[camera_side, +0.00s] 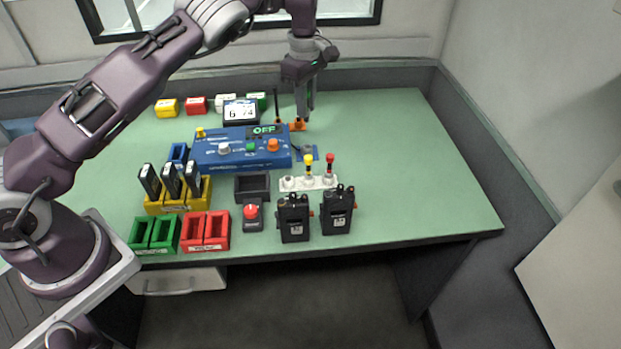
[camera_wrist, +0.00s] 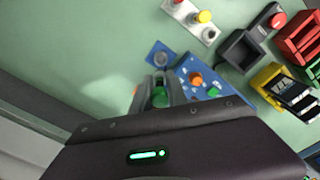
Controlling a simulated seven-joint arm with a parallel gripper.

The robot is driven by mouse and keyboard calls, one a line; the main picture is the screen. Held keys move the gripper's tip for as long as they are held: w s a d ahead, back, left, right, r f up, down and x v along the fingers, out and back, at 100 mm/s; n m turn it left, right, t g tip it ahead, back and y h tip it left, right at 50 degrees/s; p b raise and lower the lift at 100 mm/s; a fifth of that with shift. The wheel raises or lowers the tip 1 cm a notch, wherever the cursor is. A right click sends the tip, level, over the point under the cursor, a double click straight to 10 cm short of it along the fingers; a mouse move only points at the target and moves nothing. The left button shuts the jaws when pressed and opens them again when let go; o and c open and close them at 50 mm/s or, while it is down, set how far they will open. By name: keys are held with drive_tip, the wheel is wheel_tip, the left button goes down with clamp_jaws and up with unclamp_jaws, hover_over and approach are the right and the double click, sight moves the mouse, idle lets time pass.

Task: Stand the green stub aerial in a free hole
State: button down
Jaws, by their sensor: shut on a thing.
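My gripper (camera_side: 305,112) points down over the back of the green desk, behind the blue console. In the wrist view my gripper (camera_wrist: 160,90) is shut on the green stub aerial (camera_wrist: 159,98), whose green part shows between the fingers. I cannot make out the aerial in the side view. The white rack (camera_side: 299,187) stands in front of the console's right end, apart from my gripper. It holds a yellow-topped aerial (camera_side: 309,160) and a red-topped aerial (camera_side: 330,160). Its left hole (camera_side: 289,180) looks free; it also shows in the wrist view (camera_wrist: 209,34).
The blue console (camera_side: 240,150) reads OFF. A small blue plate (camera_side: 306,154) lies beside it. Two black radios (camera_side: 293,218) stand before the rack. An orange item (camera_side: 298,125) is close to my gripper. The desk's right side is clear.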

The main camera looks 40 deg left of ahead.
idle(0.3)
drive_tip(key=s+d+f, duration=0.1)
drive_tip(key=s+f, duration=0.1)
drive_tip(key=s, duration=0.2)
drive_tip(key=s+d+f, duration=0.1)
drive_tip(key=s+f, duration=0.1)
drive_tip(key=s, duration=0.2)
drive_tip(key=s+d+f, duration=0.1)
drive_tip(key=s+f, duration=0.1)
drive_tip(key=s, duration=0.1)
drive_tip(key=shift+s+d+f, duration=0.35)
drive_tip(key=shift+s+d, duration=0.05)
drive_tip(key=shift+f, duration=0.65)
drive_tip(key=shift+f, duration=1.25)
drive_tip(key=c, duration=1.2)
unclamp_jaws()
drive_tip(key=shift+c, duration=0.2)
drive_tip(key=shift+o, duration=0.5)
